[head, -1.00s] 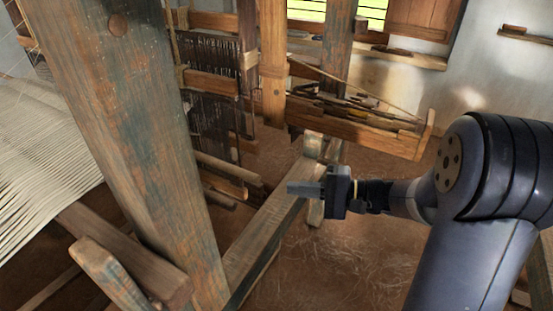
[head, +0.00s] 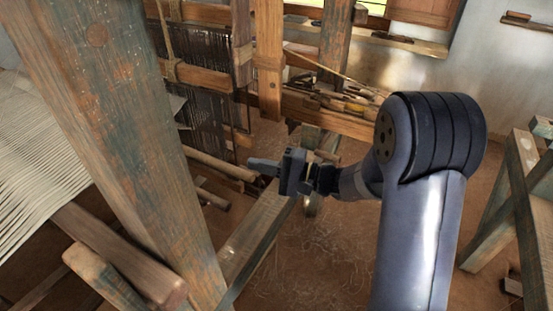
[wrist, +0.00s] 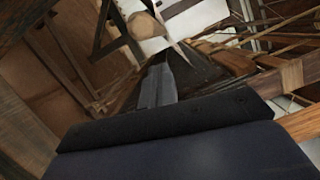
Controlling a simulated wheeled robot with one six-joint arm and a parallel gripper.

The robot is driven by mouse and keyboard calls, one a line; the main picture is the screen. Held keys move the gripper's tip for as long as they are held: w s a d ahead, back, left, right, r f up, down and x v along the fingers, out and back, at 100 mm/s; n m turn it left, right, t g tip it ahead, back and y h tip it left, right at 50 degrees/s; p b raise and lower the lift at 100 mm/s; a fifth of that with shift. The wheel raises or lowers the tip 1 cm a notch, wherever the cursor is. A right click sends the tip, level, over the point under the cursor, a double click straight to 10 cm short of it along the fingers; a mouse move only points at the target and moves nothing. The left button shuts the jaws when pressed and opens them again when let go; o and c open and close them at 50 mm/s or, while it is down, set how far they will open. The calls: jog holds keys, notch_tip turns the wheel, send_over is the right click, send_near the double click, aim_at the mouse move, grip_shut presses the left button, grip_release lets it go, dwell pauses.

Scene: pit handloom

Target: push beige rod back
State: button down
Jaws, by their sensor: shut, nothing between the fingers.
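The beige rod (head: 218,164) lies low among the loom parts in the head view, slanting down to the right, its near end free. My gripper (head: 250,162) points left, its fingers shut and empty. In the head view its tip overlaps the area just above the rod's near end; I cannot tell whether they touch. In the wrist view the shut fingers (wrist: 158,70) point toward a round beige end face (wrist: 145,25), which looks like the rod's end. The rod's far part is hidden behind the loom frame.
A thick wooden post (head: 120,130) stands at left, beside white warp threads (head: 40,150). A floor beam (head: 250,235) runs below my gripper. A wooden tray of tools (head: 325,115) is behind. A wooden stand (head: 500,205) is at right; floor between is open.

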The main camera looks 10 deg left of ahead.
jog(key=shift+s+a+r, duration=0.15)
jog(key=shift+s+a, duration=0.05)
jog(key=shift+s, duration=0.35)
jog(key=shift+s+a+r, duration=0.1)
jog(key=shift+s+a, duration=0.05)
jog(key=shift+s, duration=0.35)
jog(key=shift+s+a+b, duration=0.3)
jog(key=shift+s+b, duration=0.05)
jog(key=shift+s, duration=0.4)
jog(key=shift+s+a+b, duration=0.3)
jog(key=shift+s+b, duration=0.05)
jog(key=shift+s, duration=0.4)
jog(key=shift+s+a+b, duration=0.3)
jog(key=shift+s+b, duration=0.05)
jog(key=shift+s, duration=0.4)
jog(key=shift+f, duration=0.1)
